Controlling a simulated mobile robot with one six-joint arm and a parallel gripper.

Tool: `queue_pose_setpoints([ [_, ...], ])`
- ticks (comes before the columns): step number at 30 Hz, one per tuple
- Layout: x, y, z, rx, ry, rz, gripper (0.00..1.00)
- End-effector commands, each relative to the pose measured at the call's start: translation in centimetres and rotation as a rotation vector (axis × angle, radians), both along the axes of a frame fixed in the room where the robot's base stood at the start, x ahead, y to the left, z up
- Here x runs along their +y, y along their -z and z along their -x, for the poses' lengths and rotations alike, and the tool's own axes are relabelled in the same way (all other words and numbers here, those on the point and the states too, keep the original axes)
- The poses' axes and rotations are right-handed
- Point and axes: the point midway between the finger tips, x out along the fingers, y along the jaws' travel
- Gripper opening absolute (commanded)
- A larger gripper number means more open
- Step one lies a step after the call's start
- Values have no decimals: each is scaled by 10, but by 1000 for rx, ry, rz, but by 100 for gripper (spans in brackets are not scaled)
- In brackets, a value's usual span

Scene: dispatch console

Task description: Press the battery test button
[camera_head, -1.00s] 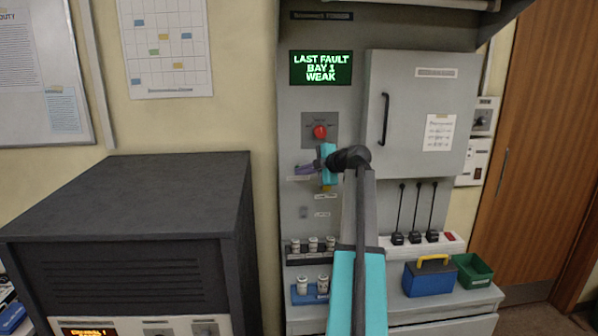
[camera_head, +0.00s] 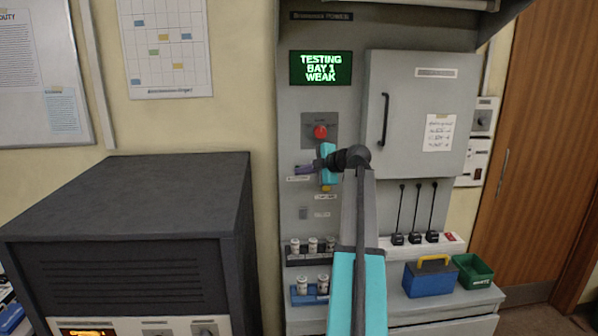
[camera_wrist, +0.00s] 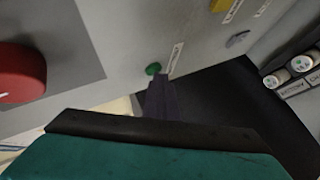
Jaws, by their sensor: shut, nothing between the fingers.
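A small green button (camera_wrist: 153,69) sits on the grey panel in the wrist view, with a label beside it too small to read. My gripper (camera_wrist: 158,82) is shut and empty. Its dark fingertips are at the green button and seem to touch it; I cannot tell how far it is pushed in. The green-lit display (camera_head: 321,68) reads "TESTING BAY 1 WEAK".
A red knob (camera_head: 320,132) is just above my gripper; it is also at the left of the wrist view (camera_wrist: 18,75). A yellow button (camera_wrist: 218,5) is nearby. A grey cabinet door (camera_head: 410,85) stands right. Batteries (camera_head: 313,246) stand in racks below. A blue box (camera_head: 430,280) rests on the shelf.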

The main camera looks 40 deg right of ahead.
Motion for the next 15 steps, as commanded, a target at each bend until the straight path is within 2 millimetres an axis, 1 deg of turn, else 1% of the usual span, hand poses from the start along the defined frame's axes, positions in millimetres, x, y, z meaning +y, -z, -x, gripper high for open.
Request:
queue_pose_setpoints([
  [9, 8, 2, 9, 0, 1, 0, 0],
  [15, 10, 1, 12, 0, 1, -1, 0],
])
